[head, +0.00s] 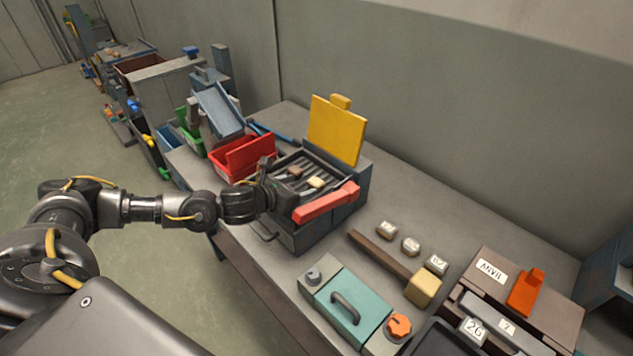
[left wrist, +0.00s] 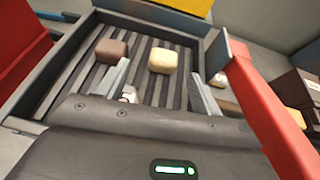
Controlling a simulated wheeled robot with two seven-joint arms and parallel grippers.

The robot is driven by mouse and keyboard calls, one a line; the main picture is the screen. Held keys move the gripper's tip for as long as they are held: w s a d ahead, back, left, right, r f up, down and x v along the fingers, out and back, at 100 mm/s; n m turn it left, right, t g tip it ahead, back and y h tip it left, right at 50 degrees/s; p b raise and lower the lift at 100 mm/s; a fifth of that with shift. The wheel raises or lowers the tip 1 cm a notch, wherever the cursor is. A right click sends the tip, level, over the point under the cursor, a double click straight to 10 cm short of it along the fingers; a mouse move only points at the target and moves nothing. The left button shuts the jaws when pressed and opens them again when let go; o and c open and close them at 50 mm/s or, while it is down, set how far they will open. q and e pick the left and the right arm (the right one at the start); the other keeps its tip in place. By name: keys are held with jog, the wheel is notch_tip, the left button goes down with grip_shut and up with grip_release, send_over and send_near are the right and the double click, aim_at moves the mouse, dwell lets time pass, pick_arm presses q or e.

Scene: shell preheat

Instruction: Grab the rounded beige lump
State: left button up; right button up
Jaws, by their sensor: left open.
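The rounded beige lump (head: 316,182) lies on the slatted floor of the open grey box, and it also shows in the left wrist view (left wrist: 162,60). A brown lump (head: 295,172) lies beside it to the left, also visible in the left wrist view (left wrist: 110,51). My left gripper (head: 280,193) reaches over the box's near left side. In the left wrist view its two fingers (left wrist: 160,86) are apart and empty, with the beige lump just beyond the tips, roughly between them. A small pale object (left wrist: 129,95) is partly hidden by the hand. My right gripper is not in view.
The box (head: 318,232) has a raised yellow lid (head: 337,130) and a red bar (head: 326,203) along its right side. A red bin (head: 243,157) stands close on the left. Labelled blocks and a mallet (head: 423,288) lie to the right, beyond a teal case (head: 347,306).

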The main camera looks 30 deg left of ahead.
aim_at(312, 184)
pick_arm(q)
jog(key=shift+w+d+r, duration=0.1)
jog(key=shift+d, duration=0.05)
jog(key=p+x, duration=0.2)
jog(key=x, duration=0.3)
jog(key=shift+d+p, duration=0.2)
jog(key=shift+p, duration=0.2)
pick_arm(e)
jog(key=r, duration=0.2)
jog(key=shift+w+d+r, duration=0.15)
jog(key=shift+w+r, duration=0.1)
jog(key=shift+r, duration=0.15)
pick_arm(q)
jog(key=shift+s, duration=0.25)
jog(key=shift+c, duration=0.5)
jog(key=c, duration=1)
